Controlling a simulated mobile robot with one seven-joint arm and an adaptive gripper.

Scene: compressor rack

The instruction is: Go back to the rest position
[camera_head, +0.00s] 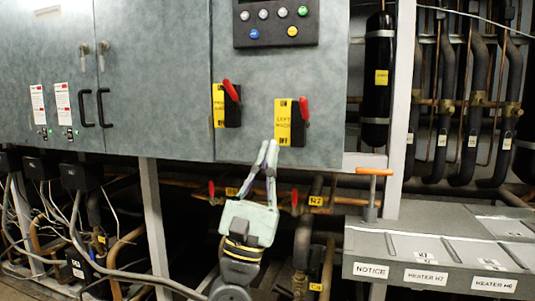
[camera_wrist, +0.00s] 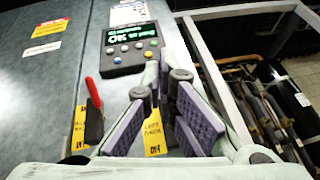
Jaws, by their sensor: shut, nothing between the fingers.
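My gripper (camera_head: 268,146) is shut and empty, pointing up in front of the grey cabinet (camera_head: 180,80). Its tips overlap the lower edge of the right switch's yellow plate (camera_head: 283,122) in the head view; I cannot tell whether they touch. That switch has a red handle (camera_head: 304,107) pointing up. The left switch has a yellow plate (camera_head: 218,106) and a red handle (camera_head: 231,90), tilted up. In the wrist view my gripper (camera_wrist: 158,72) shows its purple pads and partly hides the right plate (camera_wrist: 154,135). The left red handle (camera_wrist: 93,92) is clear there.
A button panel (camera_head: 276,38) is above the switches; its lit display (camera_wrist: 126,36) shows in the wrist view. Pipes with red valve handles (camera_head: 294,197) run below the cabinet. An orange-topped handle (camera_head: 374,172) and a grey labelled bench (camera_head: 430,250) are at right.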

